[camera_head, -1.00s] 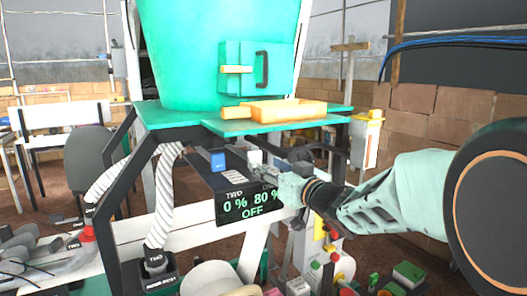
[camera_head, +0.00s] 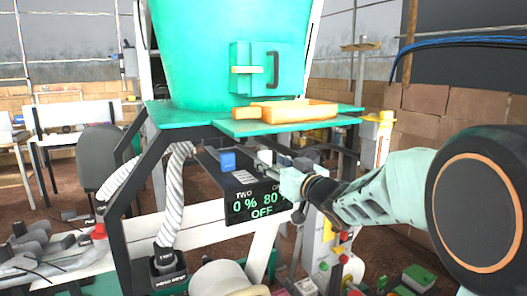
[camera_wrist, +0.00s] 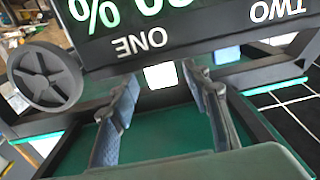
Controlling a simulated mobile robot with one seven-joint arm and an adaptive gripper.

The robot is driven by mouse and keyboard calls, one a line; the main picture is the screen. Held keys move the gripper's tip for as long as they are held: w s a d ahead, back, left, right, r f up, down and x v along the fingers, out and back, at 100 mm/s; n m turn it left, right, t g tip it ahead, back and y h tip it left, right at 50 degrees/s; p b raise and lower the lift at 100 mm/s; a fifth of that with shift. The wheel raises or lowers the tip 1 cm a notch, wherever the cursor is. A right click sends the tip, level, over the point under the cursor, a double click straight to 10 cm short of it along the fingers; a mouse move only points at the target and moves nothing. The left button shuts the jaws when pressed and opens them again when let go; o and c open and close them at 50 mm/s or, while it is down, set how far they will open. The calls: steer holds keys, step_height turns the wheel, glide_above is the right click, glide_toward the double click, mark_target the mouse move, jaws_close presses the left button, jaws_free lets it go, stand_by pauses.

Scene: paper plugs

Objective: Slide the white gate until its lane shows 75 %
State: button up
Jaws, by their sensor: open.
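The white gate (camera_wrist: 159,75) shows in the wrist view as a small white block under the panel marked ONE. My gripper (camera_wrist: 164,92) is open, with one finger on each side of the white gate near the tips; I cannot tell whether either touches it. In the head view my gripper (camera_head: 266,166) reaches in from the right above the display panel (camera_head: 236,216), and the white gate is hard to make out there. The panel reads 0 % under TWO and 80 % for the other lane, whose label is partly hidden, with OFF below.
A blue gate (camera_head: 227,160) sits left of my gripper, in lane TWO. Dark frame legs and a pale hose (camera_head: 172,200) stand left.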

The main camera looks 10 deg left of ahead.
mark_target(265, 160)
steer(key=shift+x, duration=1.2)
steer(key=c, duration=1)
